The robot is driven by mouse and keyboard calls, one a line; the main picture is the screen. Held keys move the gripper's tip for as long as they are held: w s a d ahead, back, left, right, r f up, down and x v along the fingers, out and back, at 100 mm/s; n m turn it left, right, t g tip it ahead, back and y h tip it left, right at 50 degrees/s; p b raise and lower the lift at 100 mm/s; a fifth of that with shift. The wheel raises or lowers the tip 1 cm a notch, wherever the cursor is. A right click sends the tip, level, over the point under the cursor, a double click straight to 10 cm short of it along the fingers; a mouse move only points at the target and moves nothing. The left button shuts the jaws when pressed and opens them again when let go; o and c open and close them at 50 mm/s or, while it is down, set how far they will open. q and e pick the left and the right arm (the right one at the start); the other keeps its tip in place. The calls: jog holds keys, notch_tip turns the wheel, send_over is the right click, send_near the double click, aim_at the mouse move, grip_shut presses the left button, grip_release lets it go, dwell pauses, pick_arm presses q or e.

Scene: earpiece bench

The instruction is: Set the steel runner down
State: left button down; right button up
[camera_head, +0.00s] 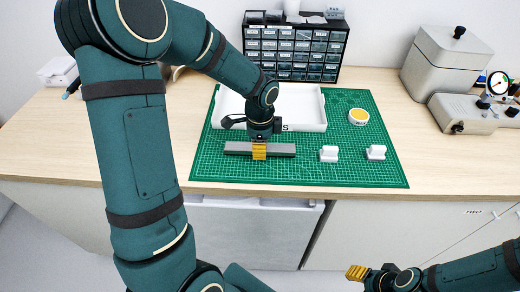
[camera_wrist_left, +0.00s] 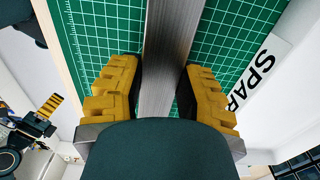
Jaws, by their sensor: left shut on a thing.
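The steel runner (camera_head: 281,150) is a long grey bar lying level over the green cutting mat, left to right near its front edge. My left gripper (camera_head: 259,152) comes down on its middle with yellow fingers. In the left wrist view the runner (camera_wrist_left: 171,50) passes between both fingers (camera_wrist_left: 164,92), which are shut on it. I cannot tell if its underside touches the mat. My right gripper (camera_head: 357,272) is low at the right, in front of the bench and away from the runner; its opening is unclear.
A white tray (camera_head: 310,105) lies behind the runner. A drawer cabinet (camera_head: 295,50) stands at the back, grey equipment (camera_head: 450,65) at the right.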

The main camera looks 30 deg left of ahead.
pick_arm(q)
jog(key=shift+f, duration=0.35)
jog(key=shift+f, duration=0.15)
jog(key=c, duration=0.7)
grip_release()
notch_tip(320, 180, up, 11)
jog(key=shift+f+p, duration=0.2)
jog(key=shift+p, duration=1.05)
jog(key=shift+r, duration=0.85)
